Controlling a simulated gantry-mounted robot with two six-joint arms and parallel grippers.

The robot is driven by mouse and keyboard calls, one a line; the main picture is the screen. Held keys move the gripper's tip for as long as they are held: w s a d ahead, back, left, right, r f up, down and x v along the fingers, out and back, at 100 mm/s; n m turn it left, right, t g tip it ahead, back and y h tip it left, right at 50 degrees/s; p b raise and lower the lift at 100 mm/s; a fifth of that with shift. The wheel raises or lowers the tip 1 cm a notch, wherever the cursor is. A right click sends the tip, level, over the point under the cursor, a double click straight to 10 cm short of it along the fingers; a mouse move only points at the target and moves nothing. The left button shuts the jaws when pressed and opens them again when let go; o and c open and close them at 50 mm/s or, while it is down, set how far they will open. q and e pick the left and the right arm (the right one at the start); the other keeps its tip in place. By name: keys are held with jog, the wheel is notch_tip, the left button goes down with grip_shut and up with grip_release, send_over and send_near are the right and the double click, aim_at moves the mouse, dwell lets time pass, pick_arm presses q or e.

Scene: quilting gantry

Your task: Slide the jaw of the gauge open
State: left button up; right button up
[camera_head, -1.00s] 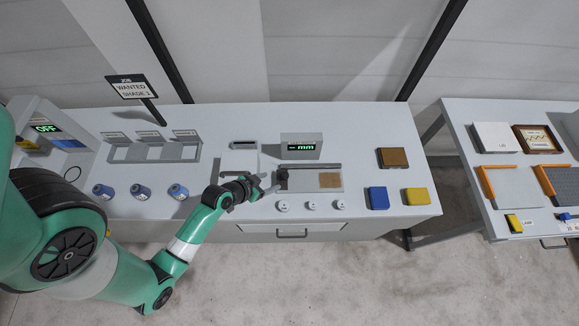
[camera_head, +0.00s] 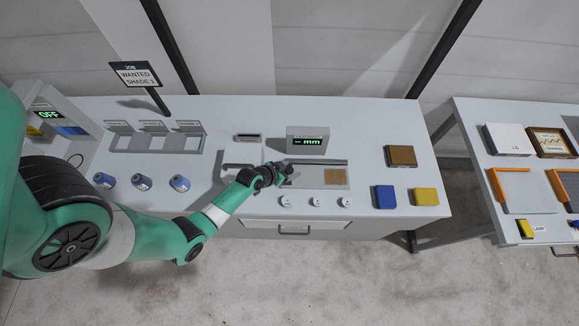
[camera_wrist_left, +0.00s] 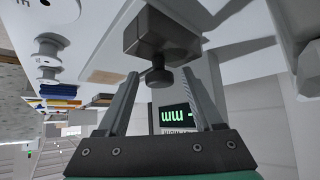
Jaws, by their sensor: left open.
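The gauge is a flat grey bed (camera_head: 309,181) with a rail along its back edge and a tan patch (camera_head: 336,176) at its right part. Its dark jaw (camera_head: 286,169) is at the left end of the bed, partly hidden by my gripper. In the left wrist view the jaw is a dark block (camera_wrist_left: 160,32) with a round knob (camera_wrist_left: 158,78). My left gripper (camera_head: 279,174) is at the jaw; in the wrist view its two open fingers (camera_wrist_left: 160,88) stand either side of the knob, with gaps visible. The gauge's display (camera_head: 307,142) shows dashes and "mm".
Several white spools (camera_head: 315,201) stand in a row before the gauge. A blue block (camera_head: 384,197), a yellow block (camera_head: 426,197) and a brown block (camera_head: 400,156) lie to the right. A slotted box (camera_head: 247,138) is behind left.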

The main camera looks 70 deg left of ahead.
pick_arm(q)
grip_shut()
dwell(1.4)
